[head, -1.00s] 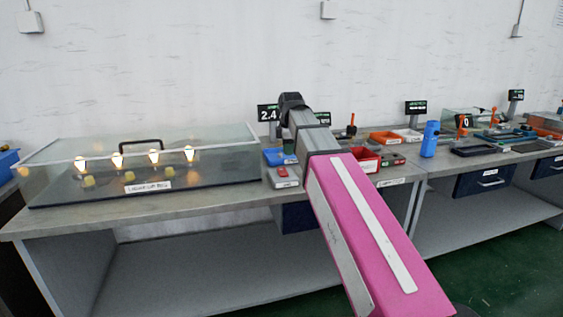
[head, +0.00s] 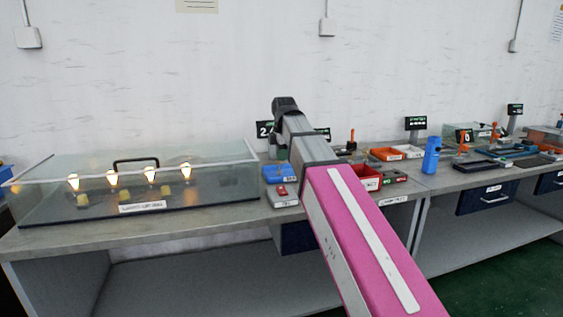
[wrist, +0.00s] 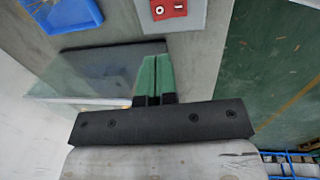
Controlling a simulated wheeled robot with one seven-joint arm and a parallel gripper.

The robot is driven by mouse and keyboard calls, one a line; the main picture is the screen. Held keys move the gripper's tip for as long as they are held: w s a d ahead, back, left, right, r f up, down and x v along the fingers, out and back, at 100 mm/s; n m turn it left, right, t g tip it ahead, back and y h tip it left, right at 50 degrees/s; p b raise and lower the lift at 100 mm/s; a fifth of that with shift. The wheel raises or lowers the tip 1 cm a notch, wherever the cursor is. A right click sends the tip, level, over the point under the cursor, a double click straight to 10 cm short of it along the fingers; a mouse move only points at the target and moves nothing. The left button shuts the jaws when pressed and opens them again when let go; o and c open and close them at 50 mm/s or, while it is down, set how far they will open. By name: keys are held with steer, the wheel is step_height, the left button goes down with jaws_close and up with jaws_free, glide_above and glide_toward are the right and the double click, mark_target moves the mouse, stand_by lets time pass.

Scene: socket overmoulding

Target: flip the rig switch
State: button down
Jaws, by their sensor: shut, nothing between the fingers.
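The rig switch is a small red block on a pale base (head: 282,190), on the bench just right of the lamp case. In the wrist view the red switch (wrist: 168,8) shows at the top edge, with white marks on its face and its far part cut off. My gripper's green fingers (wrist: 156,62) are together, with nothing between them. They point toward the switch but appear apart from it, below it in the picture. In the head view I cannot clearly make out the fingers. The glass lamp case (head: 60,217) holds several lit bulbs.
A blue tray (head: 277,172) sits directly behind the switch. Red bins (head: 371,184), orange bins (head: 384,154) and a blue bottle (head: 431,155) stand to the right. The case edge lies close to the switch's left. The bench front strip is clear.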

mark_target(281, 190)
steer(key=f, duration=0.4)
steer(key=w+f, duration=0.1)
steer(key=f, duration=0.7)
steer(key=shift+w+a, duration=0.2)
steer(key=shift+w, duration=0.1)
steer(key=shift+f, duration=0.2)
steer(key=shift+s+d+r, duration=0.2)
steer(key=shift+s, duration=0.5)
steer(key=shift+r, duration=0.1)
